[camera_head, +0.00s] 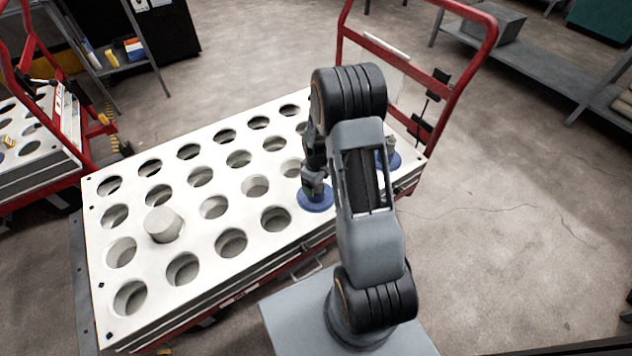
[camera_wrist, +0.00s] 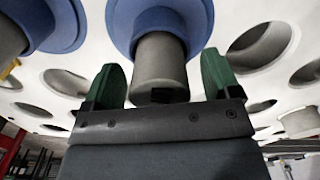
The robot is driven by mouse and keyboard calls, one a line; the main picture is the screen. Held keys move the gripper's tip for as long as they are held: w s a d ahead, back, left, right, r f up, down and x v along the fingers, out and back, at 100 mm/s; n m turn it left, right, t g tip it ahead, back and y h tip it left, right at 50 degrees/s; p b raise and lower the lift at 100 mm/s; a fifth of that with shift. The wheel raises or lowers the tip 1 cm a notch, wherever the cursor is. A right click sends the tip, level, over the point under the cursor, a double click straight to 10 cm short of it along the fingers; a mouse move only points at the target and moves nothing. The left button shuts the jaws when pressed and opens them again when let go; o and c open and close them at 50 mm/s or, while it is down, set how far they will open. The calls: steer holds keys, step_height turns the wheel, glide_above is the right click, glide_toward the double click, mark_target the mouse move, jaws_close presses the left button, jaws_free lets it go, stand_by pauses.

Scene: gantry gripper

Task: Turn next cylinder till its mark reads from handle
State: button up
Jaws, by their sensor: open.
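A cylinder with a wide blue flange (camera_head: 316,200) and a grey upper part stands in the white hole plate, partly hidden by my arm in the head view. In the wrist view its grey body (camera_wrist: 160,65) and blue flange (camera_wrist: 122,22) show. My gripper (camera_wrist: 160,78) is open, its green fingertips on either side of the grey body, with gaps visible. A dark patch shows at the body's near end; I cannot tell if it is the mark. A second blue-flanged cylinder (camera_head: 393,161) stands to the right, partly behind my arm. The red handle (camera_head: 465,75) rises at the cart's far right end.
The white plate (camera_head: 138,215) has many empty round holes. Another red cart (camera_head: 55,185) stands at far left, a shelf (camera_head: 540,60) at upper right. Floor at right is clear.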

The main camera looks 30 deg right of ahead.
steer(key=s+a+r+m+t+p, duration=0.15)
steer(key=r+p, duration=0.45)
steer(key=r, duration=0.7)
steer(key=s+a+r+p, duration=0.25)
steer(key=r+p, duration=0.25)
steer(key=r, duration=0.7)
steer(key=s+a+r+m+p, duration=0.1)
steer(key=s+a+r+p, duration=0.15)
steer(key=r+p, duration=0.7)
steer(key=s+a+r+m+t+p, duration=0.1)
steer(key=s+r, duration=0.3)
steer(key=r, duration=0.4)
steer(key=s+a+r+m+t+p, duration=0.1)
steer(key=s+r+p, duration=0.3)
steer(key=r, duration=0.5)
steer(key=shift+s+a+r+m, duration=0.2)
steer(key=shift+s+a+m, duration=0.45)
steer(key=shift+s+m, duration=0.15)
